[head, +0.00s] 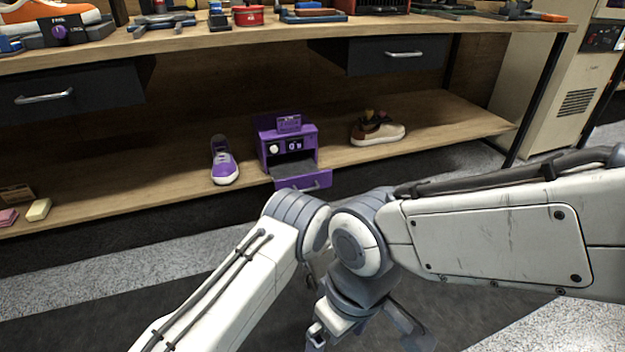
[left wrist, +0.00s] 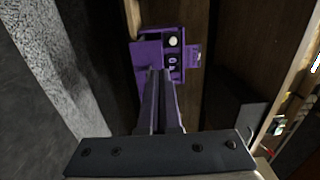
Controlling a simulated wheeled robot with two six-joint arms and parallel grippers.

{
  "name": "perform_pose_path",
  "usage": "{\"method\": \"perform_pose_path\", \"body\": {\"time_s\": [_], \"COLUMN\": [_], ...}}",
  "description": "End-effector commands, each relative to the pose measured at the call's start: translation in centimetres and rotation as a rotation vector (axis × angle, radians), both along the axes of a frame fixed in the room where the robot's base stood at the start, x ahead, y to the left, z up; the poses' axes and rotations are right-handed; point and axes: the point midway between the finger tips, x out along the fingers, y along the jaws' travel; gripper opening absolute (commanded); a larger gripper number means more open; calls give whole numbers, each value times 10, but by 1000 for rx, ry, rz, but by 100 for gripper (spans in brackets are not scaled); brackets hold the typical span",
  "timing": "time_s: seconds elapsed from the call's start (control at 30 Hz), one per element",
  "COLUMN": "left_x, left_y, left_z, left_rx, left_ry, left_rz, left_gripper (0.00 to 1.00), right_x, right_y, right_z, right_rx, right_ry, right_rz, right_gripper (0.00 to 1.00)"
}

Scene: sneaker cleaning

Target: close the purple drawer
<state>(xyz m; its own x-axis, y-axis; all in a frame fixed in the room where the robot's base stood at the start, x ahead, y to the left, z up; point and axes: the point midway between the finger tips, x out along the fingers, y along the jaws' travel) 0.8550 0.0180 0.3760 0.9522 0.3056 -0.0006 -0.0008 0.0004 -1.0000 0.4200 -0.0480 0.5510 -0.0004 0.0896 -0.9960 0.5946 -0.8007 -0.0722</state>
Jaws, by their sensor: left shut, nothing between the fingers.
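A small purple box (head: 268,140) with a dial and a display stands on the lower shelf. Its purple drawer (head: 318,181) sticks out at the bottom front, pulled open, with a dark inside showing. In the left wrist view the box (left wrist: 176,32) and the drawer (left wrist: 145,55) lie ahead of my left gripper (left wrist: 160,72). That gripper is shut and empty, its tips close to the drawer; I cannot tell whether they touch. In the head view its fingers are hidden. My right gripper (head: 368,340) is open and empty, low in front of the shelf.
A purple sneaker (head: 224,162) stands left of the box and a beige-brown shoe (head: 377,130) right of it. A sponge-like block (head: 39,209) lies at the shelf's left. Dark drawers (head: 400,54) hang under the worktop (head: 420,28) above.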

Motion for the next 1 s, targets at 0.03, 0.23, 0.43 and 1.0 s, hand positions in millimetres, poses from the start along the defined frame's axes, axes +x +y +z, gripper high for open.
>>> {"method": "perform_pose_path", "body": {"time_s": [0.03,0.23,0.43,1.0], "left_x": [2,25,66,133], "left_y": [2,13,29,47], "left_z": [-1,-4,-6,-1], "left_rx": [0,-3,-3,0], "left_ry": [0,-4,-5,0], "left_rz": [2,9,11,4], "left_gripper": [0,0,0,0], "right_x": [0,0,0,0], "right_y": [0,0,0,0], "right_z": [-2,-17,-43,-85], "right_rx": [0,0,0,0], "right_ry": [0,0,0,0], "right_rz": [0,0,0,0], "right_gripper": [100,100,100,100]}}
